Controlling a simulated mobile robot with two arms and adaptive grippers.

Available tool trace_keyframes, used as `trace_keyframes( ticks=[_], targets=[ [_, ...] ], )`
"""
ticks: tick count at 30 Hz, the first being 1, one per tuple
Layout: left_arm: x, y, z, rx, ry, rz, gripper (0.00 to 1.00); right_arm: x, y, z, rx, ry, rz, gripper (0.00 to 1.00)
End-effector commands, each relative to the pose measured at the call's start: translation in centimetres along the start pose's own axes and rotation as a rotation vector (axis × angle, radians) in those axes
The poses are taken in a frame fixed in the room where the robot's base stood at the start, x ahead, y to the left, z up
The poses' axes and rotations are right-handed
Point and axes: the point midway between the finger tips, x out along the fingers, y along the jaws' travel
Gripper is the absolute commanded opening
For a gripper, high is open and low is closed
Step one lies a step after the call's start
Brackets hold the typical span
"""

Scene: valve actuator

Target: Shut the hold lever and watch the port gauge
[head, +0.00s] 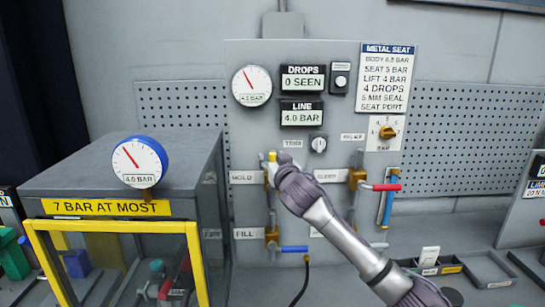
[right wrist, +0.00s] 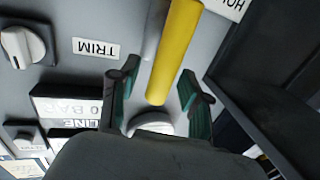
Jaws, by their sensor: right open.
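The yellow hold lever (head: 272,157) points up beside the HOLD label (head: 243,177) on the grey panel. My right gripper (head: 271,168) is at this lever and hides much of its valve. In the right wrist view the yellow lever (right wrist: 176,50) lies between the two green fingers of the open right gripper (right wrist: 155,88), with gaps visible beside it. A blue-rimmed gauge (head: 139,160) on the box at left reads about 4.0 BAR. A round white gauge (head: 252,86) is on the panel; its small figure is hard to read. I cannot tell which is the port gauge.
The LINE display (head: 302,113) reads 4.0 BAR and the DROPS display (head: 303,78) 0 SEEN. A red lever (head: 386,187) is right of my arm; a blue lever (head: 293,249) is below it. The yellow-framed box (head: 120,225) stands left. Trays (head: 485,268) lie at lower right.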

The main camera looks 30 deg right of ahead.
Motion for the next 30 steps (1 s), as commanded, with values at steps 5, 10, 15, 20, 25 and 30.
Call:
trace_keyframes(
  ticks=[5, 10, 15, 20, 25, 30],
  targets=[
    [0.03, 0.04, -0.01, 0.000, 0.000, 0.001, 0.40, 0.01, -0.01, 0.04, 0.000, 0.000, 0.000, 0.47],
    [0.03, 0.09, -0.02, 0.000, 0.000, 0.001, 0.40, -0.01, -0.01, 0.04, 0.000, 0.000, 0.000, 0.22],
    [0.03, 0.11, -0.03, 0.000, 0.000, 0.001, 0.40, -0.01, 0.00, 0.03, 0.000, 0.000, 0.000, 0.00],
    [0.03, 0.11, -0.03, 0.000, 0.000, 0.001, 0.40, -0.02, 0.00, 0.04, 0.000, 0.000, 0.000, 0.00],
    [0.11, 0.10, -0.02, 0.000, 0.000, 0.001, 0.40, -0.02, 0.03, 0.08, 0.003, 0.000, 0.000, 0.00],
    [0.81, 0.11, 0.04, -0.001, 0.000, 0.001, 0.40, -0.11, 0.28, 0.32, 0.033, 0.008, 0.000, 0.00]
  ],
)
